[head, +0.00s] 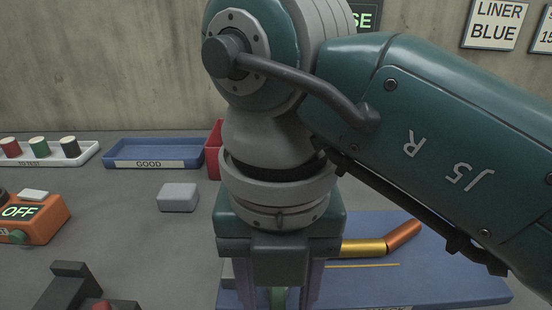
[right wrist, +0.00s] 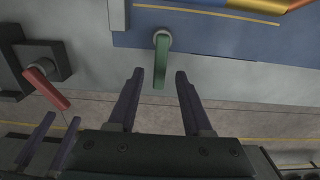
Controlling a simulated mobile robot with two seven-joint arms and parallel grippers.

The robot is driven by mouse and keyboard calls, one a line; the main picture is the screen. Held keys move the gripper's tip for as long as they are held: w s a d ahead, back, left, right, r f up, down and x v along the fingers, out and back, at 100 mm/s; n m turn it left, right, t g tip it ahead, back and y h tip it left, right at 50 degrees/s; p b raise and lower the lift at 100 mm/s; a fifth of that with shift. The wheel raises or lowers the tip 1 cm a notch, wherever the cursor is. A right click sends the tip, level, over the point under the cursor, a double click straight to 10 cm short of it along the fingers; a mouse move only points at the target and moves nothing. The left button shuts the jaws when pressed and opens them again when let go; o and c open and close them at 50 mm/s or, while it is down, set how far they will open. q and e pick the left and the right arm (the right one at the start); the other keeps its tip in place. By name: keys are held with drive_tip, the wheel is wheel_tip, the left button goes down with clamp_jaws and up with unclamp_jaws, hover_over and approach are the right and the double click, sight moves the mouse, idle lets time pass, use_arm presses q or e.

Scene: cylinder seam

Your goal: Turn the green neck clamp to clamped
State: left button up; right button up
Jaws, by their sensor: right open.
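The green neck clamp shows as a green lever (right wrist: 161,62) in the right wrist view, its round end by the blue board's edge and its arm pointing toward my gripper. My right gripper (right wrist: 159,76) is open, with the lever's free end between its two purple fingertips; I see no clear contact. In the head view my right gripper (head: 274,290) points down, and a bit of the green lever (head: 279,298) shows between its fingers. My arm hides the rest. Two spread purple fingers, seemingly my left gripper (right wrist: 55,130), show at the lower left of the right wrist view.
A red lever (right wrist: 46,86) on a dark block stands left of the green one. A gold cylinder (head: 362,248) and a copper one (head: 404,235) lie on the blue board (head: 440,278). An orange OFF box (head: 45,212), grey block (head: 178,197) and blue GOOD tray (head: 190,151) stand left.

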drive_tip(key=shift+f, duration=0.35)
clamp_jaws()
idle(0.4)
